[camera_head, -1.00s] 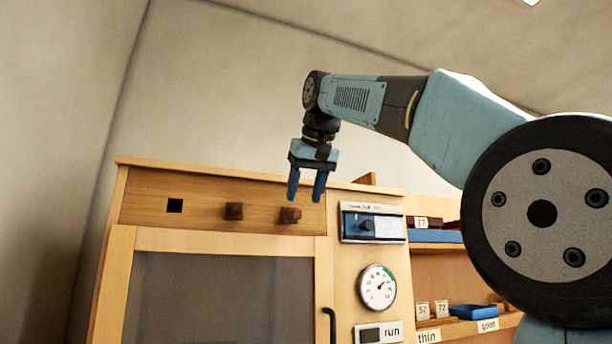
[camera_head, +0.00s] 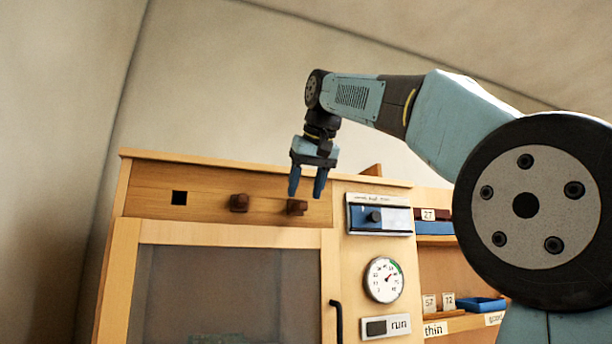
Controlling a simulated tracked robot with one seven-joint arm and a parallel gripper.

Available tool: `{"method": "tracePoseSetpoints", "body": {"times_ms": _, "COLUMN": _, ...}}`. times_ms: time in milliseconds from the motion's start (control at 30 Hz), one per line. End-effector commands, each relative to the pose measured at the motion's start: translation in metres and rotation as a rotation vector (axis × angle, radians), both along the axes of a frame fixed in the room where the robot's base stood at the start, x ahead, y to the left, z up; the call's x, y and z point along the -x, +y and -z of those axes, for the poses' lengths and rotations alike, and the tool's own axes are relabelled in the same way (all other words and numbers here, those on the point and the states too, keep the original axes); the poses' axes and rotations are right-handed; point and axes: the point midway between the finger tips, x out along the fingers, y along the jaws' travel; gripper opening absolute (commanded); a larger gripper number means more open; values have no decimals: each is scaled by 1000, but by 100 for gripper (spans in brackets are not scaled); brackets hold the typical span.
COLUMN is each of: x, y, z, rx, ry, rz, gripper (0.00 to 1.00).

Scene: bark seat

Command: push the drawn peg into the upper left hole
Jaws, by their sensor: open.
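Another brown peg (camera_head: 297,207) sits further right, just below my gripper's fingertips. I cannot tell which peg is the drawn one. My gripper (camera_head: 307,196) points down with its two blue fingers apart. It is empty, in front of the rail near the right peg. I cannot tell whether a finger touches that peg.
Below the rail is a dark glazed door (camera_head: 230,290) with a black handle (camera_head: 336,318). To the right are a blue-fronted control panel (camera_head: 378,215), a dial (camera_head: 384,279) and a "run" switch (camera_head: 387,326). Shelves with blue trays (camera_head: 480,304) stand further right.

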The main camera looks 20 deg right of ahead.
Motion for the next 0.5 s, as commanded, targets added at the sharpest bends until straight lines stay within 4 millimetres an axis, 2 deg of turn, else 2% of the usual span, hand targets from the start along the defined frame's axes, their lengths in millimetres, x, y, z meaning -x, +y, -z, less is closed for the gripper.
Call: {"method": "tracePoseSetpoints", "body": {"times_ms": 500, "x": -30, "y": 0, "z": 36, "rx": 0, "ry": 1, "rz": 0, "gripper": 51}}
